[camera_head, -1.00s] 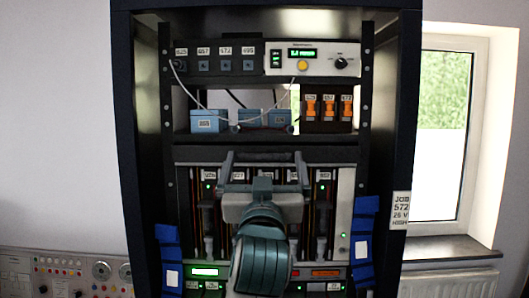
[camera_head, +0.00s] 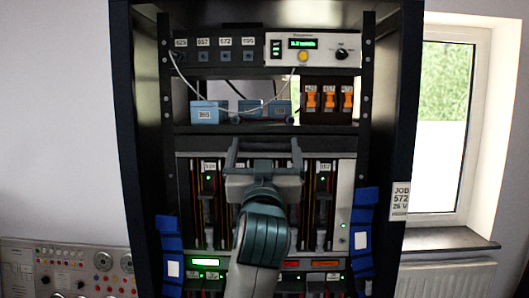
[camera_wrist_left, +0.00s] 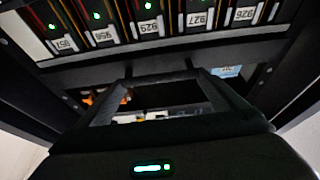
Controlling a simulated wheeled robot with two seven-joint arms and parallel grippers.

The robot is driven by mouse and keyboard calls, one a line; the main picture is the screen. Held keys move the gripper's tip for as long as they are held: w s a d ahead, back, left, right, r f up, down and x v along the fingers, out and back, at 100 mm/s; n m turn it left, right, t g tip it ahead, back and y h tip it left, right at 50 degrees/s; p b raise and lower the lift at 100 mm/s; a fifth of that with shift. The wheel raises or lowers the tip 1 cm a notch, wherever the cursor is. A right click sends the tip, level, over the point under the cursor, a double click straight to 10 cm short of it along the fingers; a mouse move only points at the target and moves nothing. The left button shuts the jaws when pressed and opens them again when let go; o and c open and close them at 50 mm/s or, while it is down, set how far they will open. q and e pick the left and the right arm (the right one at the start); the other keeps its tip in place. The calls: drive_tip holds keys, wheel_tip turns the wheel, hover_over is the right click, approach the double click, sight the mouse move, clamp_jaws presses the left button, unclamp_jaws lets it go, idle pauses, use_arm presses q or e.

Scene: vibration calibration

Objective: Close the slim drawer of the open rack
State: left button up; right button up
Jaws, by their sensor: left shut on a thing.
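The open rack (camera_head: 410,110) is a tall dark cabinet with stacked equipment. A slim dark front (camera_head: 330,143), which I take to be the slim drawer, lies under the middle shelf; how far it sticks out is hard to tell. My left gripper (camera_head: 265,148) is in front of it, with its two fingers well apart in the picture. In the left wrist view, the fingers (camera_wrist_left: 163,92) frame a dark crossbar, and I take the gripper to be shut on the drawer's handle there. The grip itself is partly hidden. My right gripper is not in view.
Numbered modules (camera_head: 320,205) stand below the slim front. Blue boxes (camera_head: 205,112) and orange switches (camera_head: 328,98) sit on the shelf above. Blue bundles (camera_head: 362,240) flank the lower rack. A control panel (camera_head: 65,265) is at left, a window (camera_head: 440,125) at right.

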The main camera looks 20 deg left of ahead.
use_arm(q)
drive_tip(key=shift+w+a, duration=0.3)
drive_tip(key=shift+w, duration=0.65)
drive_tip(key=shift+s+r, duration=0.1)
drive_tip(key=o, duration=1.3)
drive_tip(key=shift+w, duration=0.25)
use_arm(e)
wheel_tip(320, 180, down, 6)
drive_tip(key=b, duration=0.6)
use_arm(q)
drive_tip(key=b+v, duration=0.1)
drive_tip(key=v, duration=1.6)
drive_tip(key=shift+s+d+f, duration=0.1)
drive_tip(key=shift+s+f, duration=0.1)
drive_tip(key=shift+s, duration=0.05)
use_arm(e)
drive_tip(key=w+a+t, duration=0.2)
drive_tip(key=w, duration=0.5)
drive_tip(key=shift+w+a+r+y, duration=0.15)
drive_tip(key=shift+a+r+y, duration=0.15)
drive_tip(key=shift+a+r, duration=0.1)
